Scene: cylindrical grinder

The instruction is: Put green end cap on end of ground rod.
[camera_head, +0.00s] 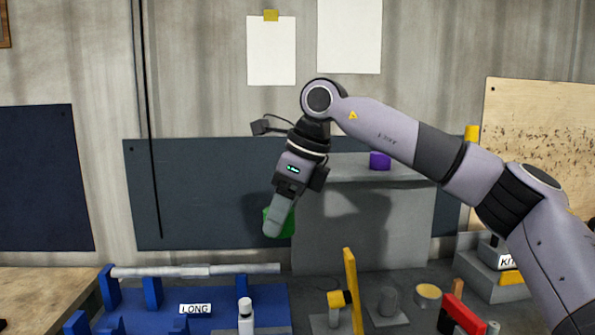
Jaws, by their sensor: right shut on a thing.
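My right gripper (278,225) comes in from the right and points down. It is shut on the green end cap (289,225), which is partly hidden behind the fingers. The cap is held in the air, above and near the right end of a rod. The ground rod (235,268) is a grey stepped bar lying level across blue supports (108,290) at the lower left. Its right end is free and bare, and the cap is apart from it. My left gripper is not in view.
The blue fixture carries a "LONG" label (195,309). A white bottle (246,316) stands in front. A yellow upright bar (352,290), grey cylinder (388,301) and red block (463,314) stand to the right. A grey block (370,230) with a purple cube (380,160) is behind.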

